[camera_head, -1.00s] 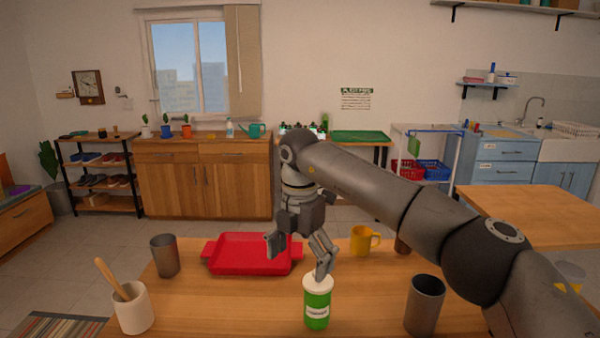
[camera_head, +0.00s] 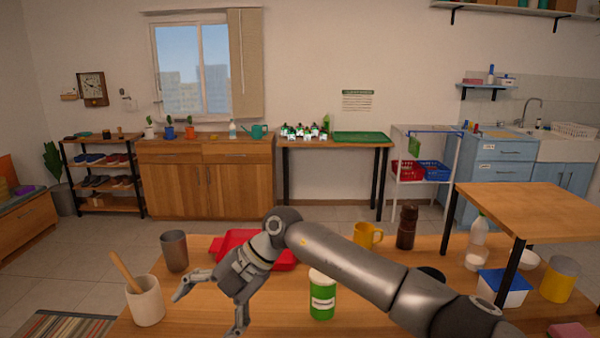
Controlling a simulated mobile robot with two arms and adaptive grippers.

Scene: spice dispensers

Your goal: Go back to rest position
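My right gripper (camera_head: 208,312) is open and empty, low over the front of the wooden table, between the white pot and the green jar. Its arm comes in from the lower right. The green jar (camera_head: 322,300) with a white lid and label stands upright on the table, right of the gripper and apart from it. A red tray (camera_head: 228,241) lies behind the gripper, partly hidden by it. My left gripper is not in view.
A white pot with a wooden spoon (camera_head: 146,302) and a grey cup (camera_head: 174,251) stand left. A yellow mug (camera_head: 367,236) and dark brown grinder (camera_head: 407,227) stand behind the arm. At right are a bottle (camera_head: 478,240), a white-and-blue tub (camera_head: 503,288) and a yellow-white container (camera_head: 559,279).

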